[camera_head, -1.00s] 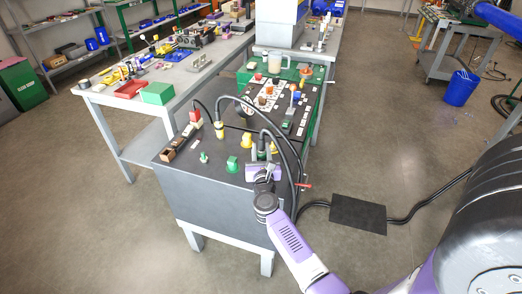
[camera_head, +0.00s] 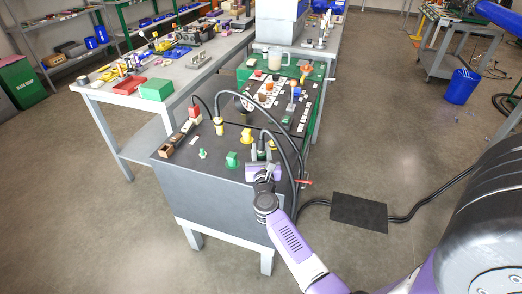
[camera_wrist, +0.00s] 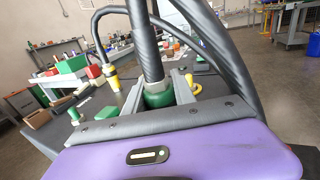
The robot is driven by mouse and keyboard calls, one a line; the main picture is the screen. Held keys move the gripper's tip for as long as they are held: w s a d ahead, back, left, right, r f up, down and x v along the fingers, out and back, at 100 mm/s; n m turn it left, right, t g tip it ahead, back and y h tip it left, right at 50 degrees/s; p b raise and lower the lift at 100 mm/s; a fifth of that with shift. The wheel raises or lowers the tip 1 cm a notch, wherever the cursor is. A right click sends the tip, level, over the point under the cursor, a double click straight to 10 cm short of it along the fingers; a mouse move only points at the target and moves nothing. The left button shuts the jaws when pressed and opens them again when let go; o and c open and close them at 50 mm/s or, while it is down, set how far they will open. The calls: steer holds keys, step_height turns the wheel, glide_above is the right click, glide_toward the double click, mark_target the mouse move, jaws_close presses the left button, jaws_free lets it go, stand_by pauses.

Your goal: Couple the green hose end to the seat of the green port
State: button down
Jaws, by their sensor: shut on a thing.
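My gripper (camera_head: 262,164) is shut on the green hose end (camera_wrist: 158,93), just below the black hose, at the front right of the dark cart top. The hose end stands roughly upright between the fingers, and its lower tip is hidden by my purple gripper body in the wrist view. In the head view the hose end (camera_head: 262,153) is partly covered by the gripper.
A smaller green piece (camera_head: 202,154) stands farther left. A yellow fitting (camera_head: 246,136) is behind the green one, and a yellow hose end (camera_head: 218,126) stands left of it. Black hoses (camera_head: 290,142) arch over the cart's right side. A wooden tray (camera_head: 174,144) lies along the left edge.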

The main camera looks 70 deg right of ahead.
steer(key=shift+f+b, duration=0.4)
steer(key=shift+f, duration=0.05)
steer(key=c, duration=0.9)
jaws_free()
steer(key=shift+c, duration=0.2)
steer(key=v, duration=0.8)
